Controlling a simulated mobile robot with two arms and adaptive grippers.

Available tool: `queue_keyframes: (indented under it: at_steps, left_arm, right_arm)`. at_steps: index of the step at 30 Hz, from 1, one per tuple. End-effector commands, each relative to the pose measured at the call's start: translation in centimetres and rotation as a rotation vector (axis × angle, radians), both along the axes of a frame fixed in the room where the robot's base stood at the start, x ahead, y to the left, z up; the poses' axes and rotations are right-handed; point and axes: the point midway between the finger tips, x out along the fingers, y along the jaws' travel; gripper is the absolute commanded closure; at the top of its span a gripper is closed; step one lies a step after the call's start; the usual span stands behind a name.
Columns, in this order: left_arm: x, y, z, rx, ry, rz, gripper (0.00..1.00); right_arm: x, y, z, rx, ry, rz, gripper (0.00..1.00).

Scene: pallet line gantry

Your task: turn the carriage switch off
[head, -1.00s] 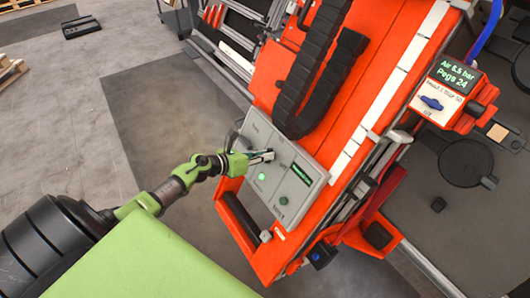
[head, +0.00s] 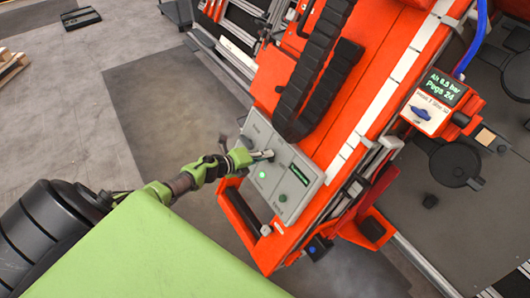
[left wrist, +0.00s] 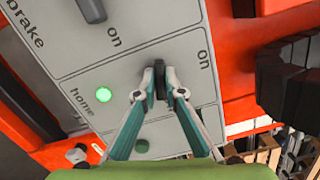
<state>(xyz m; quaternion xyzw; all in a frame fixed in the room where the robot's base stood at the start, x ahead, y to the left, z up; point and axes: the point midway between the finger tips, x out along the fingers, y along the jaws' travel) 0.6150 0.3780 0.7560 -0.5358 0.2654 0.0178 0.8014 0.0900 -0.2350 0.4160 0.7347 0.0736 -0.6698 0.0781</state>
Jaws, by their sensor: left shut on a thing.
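A grey control panel (head: 296,207) sits on the orange carriage (head: 272,82). In the left wrist view, the panel (left wrist: 135,60) shows the words brake, home and on. My left gripper (head: 266,156) reaches in from the left over the panel. In the left wrist view, its teal fingers (left wrist: 160,88) are shut on a small dark switch lever (left wrist: 159,68), with an "on" label to its right. The fingertips hide much of the lever, and I cannot read its own name. A lit green home button (left wrist: 105,95) is left of the fingers. My right gripper is not in view.
Another dark lever (left wrist: 92,9) is at the panel's upper left. A dark green button (left wrist: 142,146) is below the fingers. A black cable chain (head: 318,75) runs above the panel, and a black handle (head: 240,209) is below it. A box with a blue knob (head: 422,113) stands right.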

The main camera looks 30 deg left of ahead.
Motion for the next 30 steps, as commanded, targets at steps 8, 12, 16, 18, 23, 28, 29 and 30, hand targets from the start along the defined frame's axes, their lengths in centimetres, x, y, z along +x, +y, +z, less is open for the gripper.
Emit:
queue_keyframes:
  at_steps: [8, 12, 16, 18, 23, 28, 29, 30]
  left_arm:
    - [0.0, 0.1, 0.1, -0.147, 0.063, 0.088, 1.0]
    - [0.0, 0.1, 0.1, -0.194, 0.081, 0.116, 1.0]
    - [0.0, 0.1, 0.0, -0.22, 0.093, 0.13, 1.0]
    - [0.0, 0.1, -0.1, -0.229, 0.096, 0.135, 1.0]
    - [0.0, 0.1, -0.1, -0.24, 0.1, 0.141, 1.0]
    - [0.0, 0.1, -0.1, -0.241, 0.1, 0.141, 1.0]
    - [0.0, 0.1, -0.1, -0.241, 0.1, 0.141, 1.0]
    - [0.0, 0.1, -0.1, -0.241, 0.1, 0.141, 1.0]
  right_arm:
    - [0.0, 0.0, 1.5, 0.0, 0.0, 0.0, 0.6]
    - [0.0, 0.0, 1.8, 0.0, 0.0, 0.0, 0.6]
    - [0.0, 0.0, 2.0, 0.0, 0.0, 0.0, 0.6]
    - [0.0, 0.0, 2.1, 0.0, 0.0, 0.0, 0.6]
    - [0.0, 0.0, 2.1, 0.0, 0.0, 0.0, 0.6]
    - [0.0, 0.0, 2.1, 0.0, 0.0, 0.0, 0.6]
    - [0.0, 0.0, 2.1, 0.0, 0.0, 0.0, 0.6]
    - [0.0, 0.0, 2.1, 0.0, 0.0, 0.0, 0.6]
